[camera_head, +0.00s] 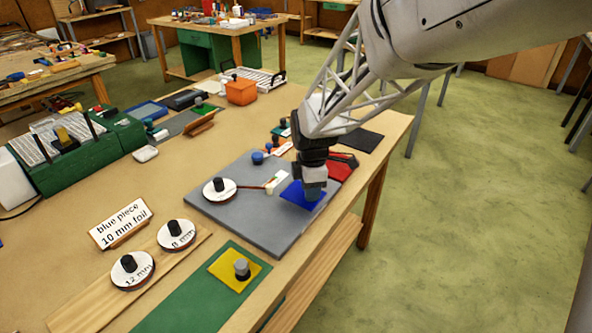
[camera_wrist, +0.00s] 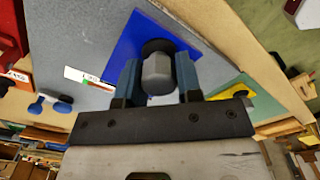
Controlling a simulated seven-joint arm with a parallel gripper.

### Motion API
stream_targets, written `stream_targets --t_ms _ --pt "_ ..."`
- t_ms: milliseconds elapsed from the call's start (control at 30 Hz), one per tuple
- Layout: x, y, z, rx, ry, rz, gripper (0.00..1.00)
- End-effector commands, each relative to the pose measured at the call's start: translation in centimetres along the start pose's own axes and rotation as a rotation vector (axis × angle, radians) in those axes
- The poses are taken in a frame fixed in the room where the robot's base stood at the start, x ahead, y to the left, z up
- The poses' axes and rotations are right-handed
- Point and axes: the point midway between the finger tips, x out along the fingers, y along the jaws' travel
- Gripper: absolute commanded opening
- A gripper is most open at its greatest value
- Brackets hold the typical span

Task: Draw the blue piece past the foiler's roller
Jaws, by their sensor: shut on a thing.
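The blue piece (camera_head: 301,193) is a flat blue square on the right part of the grey board (camera_head: 245,223). It also shows in the wrist view (camera_wrist: 132,43). My gripper (camera_head: 314,175) is over it, and in the wrist view my gripper (camera_wrist: 157,75) is shut on the grey knob (camera_wrist: 157,70) on the piece. The foiler carries a white disc with a black knob (camera_head: 219,188) on the board. A thin brown strip runs from the disc to a small white block (camera_head: 278,181) beside the blue piece. Its roller is not clear to me.
A sign (camera_head: 120,223) reads "blue piece 10 mm foil". Two spare reels, 12 mm (camera_head: 132,269) and 8 mm (camera_head: 176,235), sit on a wooden strip. A yellow piece (camera_head: 226,270) lies on a green mat (camera_head: 196,301) in front. A red piece (camera_head: 340,170) lies behind my gripper.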

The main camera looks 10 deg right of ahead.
Motion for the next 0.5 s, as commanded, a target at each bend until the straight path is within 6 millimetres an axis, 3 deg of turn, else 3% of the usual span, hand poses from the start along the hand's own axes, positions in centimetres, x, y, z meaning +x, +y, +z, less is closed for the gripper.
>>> stream_targets --t_ms 500 --pt "-0.94 -0.39 0.39 0.001 0.0 0.001 0.12"
